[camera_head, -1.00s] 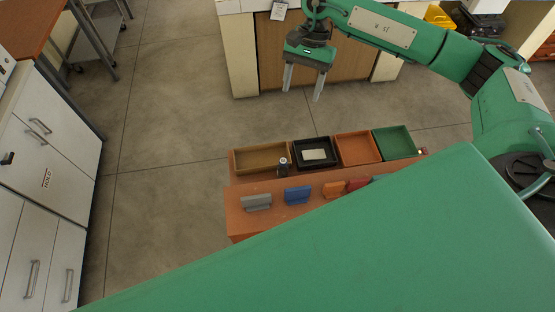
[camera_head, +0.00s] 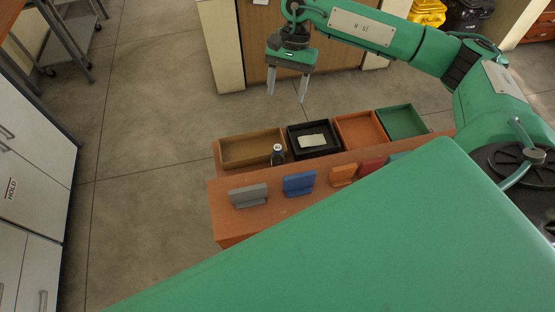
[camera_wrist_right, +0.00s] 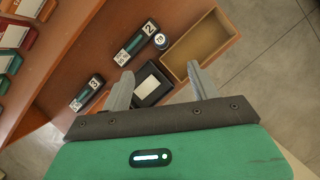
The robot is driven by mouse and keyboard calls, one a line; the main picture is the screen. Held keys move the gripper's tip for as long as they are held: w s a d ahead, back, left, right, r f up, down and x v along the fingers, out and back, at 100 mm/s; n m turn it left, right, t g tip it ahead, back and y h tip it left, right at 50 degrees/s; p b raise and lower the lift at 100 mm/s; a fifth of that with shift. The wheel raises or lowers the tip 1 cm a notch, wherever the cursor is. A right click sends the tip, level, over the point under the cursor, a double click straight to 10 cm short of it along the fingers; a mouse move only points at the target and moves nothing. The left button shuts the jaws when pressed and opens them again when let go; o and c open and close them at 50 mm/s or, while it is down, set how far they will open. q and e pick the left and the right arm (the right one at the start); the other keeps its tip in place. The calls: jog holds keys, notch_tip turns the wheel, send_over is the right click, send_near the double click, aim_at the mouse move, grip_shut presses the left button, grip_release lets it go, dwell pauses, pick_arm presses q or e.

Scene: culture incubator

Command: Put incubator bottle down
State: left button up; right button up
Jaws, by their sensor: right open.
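A small dark bottle with a pale cap (camera_head: 277,153) stands upright on the brown bench (camera_head: 225,226), at the near side of the tan tray (camera_head: 254,150) and close to the black tray (camera_head: 316,155). The right wrist view shows its round top (camera_wrist_right: 161,40) beside the tan tray. My right gripper (camera_head: 287,88) is open and empty, with its fingers pointing down. It is raised beyond the trays and apart from the bottle. In the right wrist view its fingers (camera_wrist_right: 162,83) are spread with the black tray seen between them. My left gripper is not in view.
An orange tray (camera_head: 360,130) and a green tray (camera_head: 402,122) continue the row. Grey (camera_head: 248,194), blue (camera_head: 299,183) and orange (camera_head: 343,174) stands line the bench front. A white cabinet (camera_head: 30,185) is at left. My green body hides the lower right. Open floor lies left of the bench.

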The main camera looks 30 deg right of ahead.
pick_arm(q)
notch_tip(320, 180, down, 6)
jog(key=b, duration=0.4)
pick_arm(e)
send_near(279, 145)
jog(key=x, duration=0.2)
jog(key=p+x, duration=0.1)
jog(key=x, duration=0.1)
jog(key=p+x, duration=0.1)
jog(key=x, duration=0.1)
jog(key=shift+w+d+f, duration=0.25)
jog(key=shift+w+f, duration=0.1)
jog(key=p+x, duration=0.2)
jog(key=x, duration=0.2)
jog(key=shift+s+a+f+p, duration=0.15)
jog(key=shift+s+p, duration=0.1)
jog(key=shift+p, duration=0.05)
jog(key=shift+a+f, duration=0.1)
jog(key=shift+f, duration=0.35)
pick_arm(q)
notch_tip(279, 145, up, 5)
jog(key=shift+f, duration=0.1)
pick_arm(e)
jog(key=shift+c, duration=0.2)
jog(key=c, duration=1.1)
